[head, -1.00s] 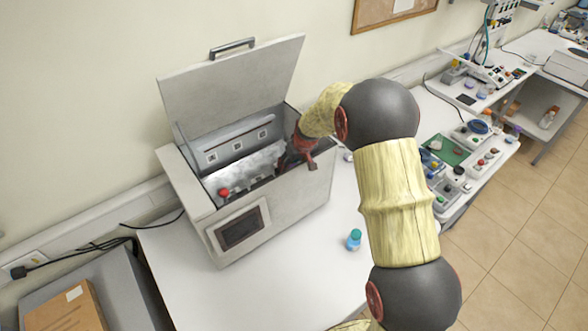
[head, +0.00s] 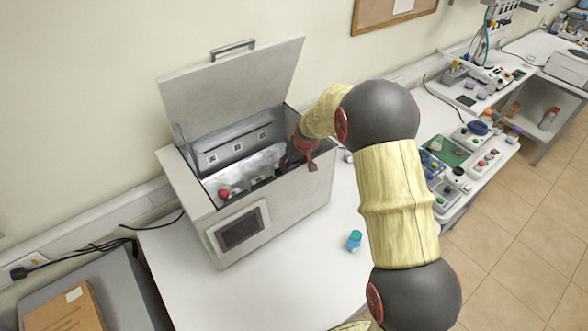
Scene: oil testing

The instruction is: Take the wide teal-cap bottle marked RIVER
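A small bottle with a teal cap (head: 355,241) stands on the white table, right of the open grey machine (head: 240,180). Its marking is too small to read. My arm reaches over the machine's right side. My gripper (head: 290,160) is down inside the machine's open chamber, largely hidden by the wall and the wrist. I cannot see whether its fingers are open or hold something. A red-capped item (head: 223,193) sits in the chamber at the left, away from my gripper.
The machine's lid (head: 235,85) stands raised at the back. The white table (head: 290,275) is clear in front of the machine. A cardboard box (head: 65,310) lies at lower left. A bench with several small devices (head: 465,150) stands at the right.

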